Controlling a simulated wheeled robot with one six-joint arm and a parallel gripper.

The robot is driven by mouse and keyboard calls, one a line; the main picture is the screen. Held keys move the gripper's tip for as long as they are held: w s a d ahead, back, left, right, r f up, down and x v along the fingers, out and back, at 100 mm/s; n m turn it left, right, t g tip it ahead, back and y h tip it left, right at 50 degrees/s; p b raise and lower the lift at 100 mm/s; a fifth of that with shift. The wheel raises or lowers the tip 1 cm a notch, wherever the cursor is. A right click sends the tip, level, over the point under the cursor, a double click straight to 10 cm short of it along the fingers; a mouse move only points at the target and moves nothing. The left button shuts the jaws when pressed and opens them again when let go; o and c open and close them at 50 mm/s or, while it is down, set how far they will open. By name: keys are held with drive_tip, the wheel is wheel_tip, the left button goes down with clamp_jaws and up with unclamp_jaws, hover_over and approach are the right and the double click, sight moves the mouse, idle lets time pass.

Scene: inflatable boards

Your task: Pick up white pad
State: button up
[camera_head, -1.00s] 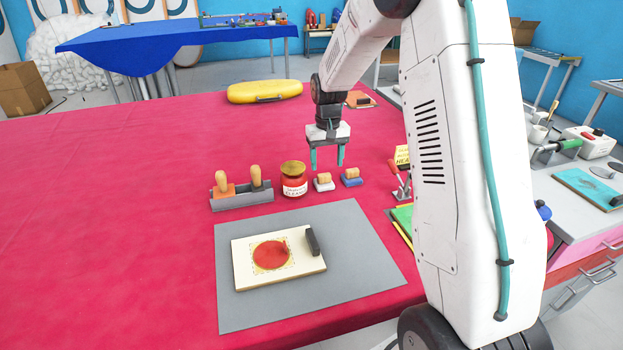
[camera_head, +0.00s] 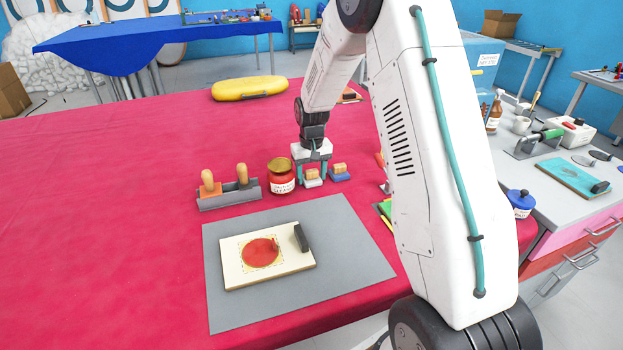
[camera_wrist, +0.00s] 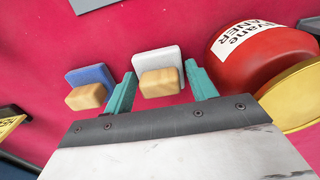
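The white pad (camera_head: 313,183) is a small white block with a wooden handle, standing on the red tablecloth. It also shows in the wrist view (camera_wrist: 156,60), with its handle (camera_wrist: 160,83) between the two teal fingers. My gripper (camera_head: 311,178) is open and low over the pad, one finger on each side of the handle. In the wrist view my gripper (camera_wrist: 162,88) shows gaps beside the handle; I cannot tell whether either finger touches it.
A blue pad (camera_head: 341,177) stands close on one side and a red jar (camera_head: 281,182) on the other. A holder (camera_head: 228,196) with wooden-handled tools is farther left. A grey mat (camera_head: 225,310) bears a cream board (camera_head: 235,278) with a red circle.

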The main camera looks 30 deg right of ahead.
sight(313, 173)
drive_tip(key=c, duration=0.5)
drive_tip(key=shift+r, duration=0.55)
drive_tip(key=r, duration=0.1)
drive_tip(key=s+r, duration=0.1)
drive_tip(key=shift+a+r, duration=0.1)
drive_tip(key=shift+r, duration=0.2)
drive_tip(key=s+a, duration=0.1)
drive_tip(key=s, duration=0.4)
drive_tip(key=s+r, duration=0.1)
drive_tip(key=s, duration=0.4)
drive_tip(key=s+a, duration=0.1)
drive_tip(key=s, duration=0.3)
drive_tip(key=shift+s+a+r, duration=0.15)
drive_tip(key=shift+s+a, duration=0.15)
drive_tip(key=shift+s, duration=0.1)
